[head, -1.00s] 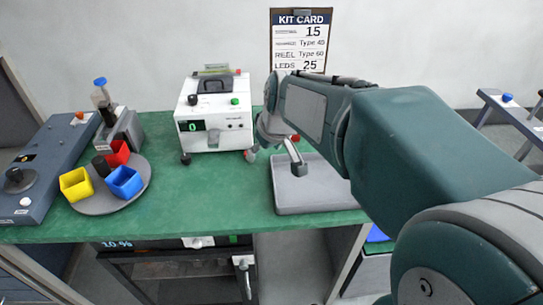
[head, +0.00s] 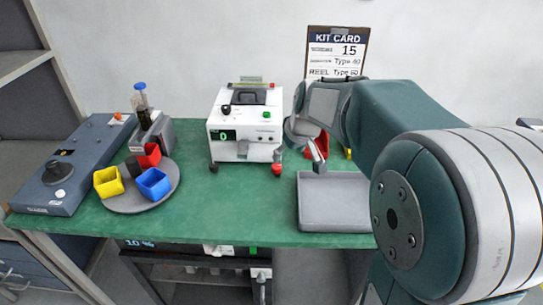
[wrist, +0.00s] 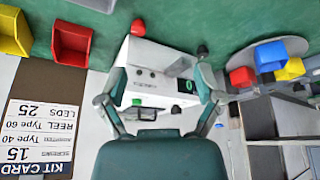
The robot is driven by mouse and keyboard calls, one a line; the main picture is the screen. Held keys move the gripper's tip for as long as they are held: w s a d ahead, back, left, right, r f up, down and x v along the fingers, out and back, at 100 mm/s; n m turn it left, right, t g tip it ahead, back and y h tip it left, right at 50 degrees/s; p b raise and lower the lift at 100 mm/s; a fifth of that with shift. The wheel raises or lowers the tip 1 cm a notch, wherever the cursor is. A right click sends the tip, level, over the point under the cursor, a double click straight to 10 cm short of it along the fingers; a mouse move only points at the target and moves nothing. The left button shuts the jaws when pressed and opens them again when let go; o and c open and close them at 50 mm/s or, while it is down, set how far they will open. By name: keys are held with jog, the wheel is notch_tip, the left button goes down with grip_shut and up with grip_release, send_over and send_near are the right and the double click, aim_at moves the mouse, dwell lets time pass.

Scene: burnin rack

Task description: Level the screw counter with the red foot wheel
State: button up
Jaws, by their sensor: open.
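The screw counter (head: 245,128) is a white box with a green "0" display, standing near the back of the green bench. The red foot wheel (head: 277,169) is under its front right corner; its front left foot (head: 213,167) is dark. My gripper (head: 318,165) is just right of the counter, apart from the red wheel. In the wrist view, upside down, my gripper (wrist: 160,98) is open and empty, its fingers spread either side of the counter's front (wrist: 158,80). The red foot wheel (wrist: 138,27) shows beyond the fingers. I cannot tell the counter's tilt.
A grey tray (head: 335,222) lies below my gripper. A red bin (head: 318,145) is behind my gripper. A round grey turntable (head: 127,203) with red, yellow and blue cups stands left, beside a blue-grey unit (head: 75,165). Bench space in front of the counter is clear.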

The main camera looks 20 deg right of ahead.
send_near(277, 166)
jog(key=shift+n, duration=0.4)
jog(key=x, duration=0.9)
jog(key=shift+w+f, duration=0.15)
jog(key=shift+f, duration=0.2)
jog(key=c, duration=1.2)
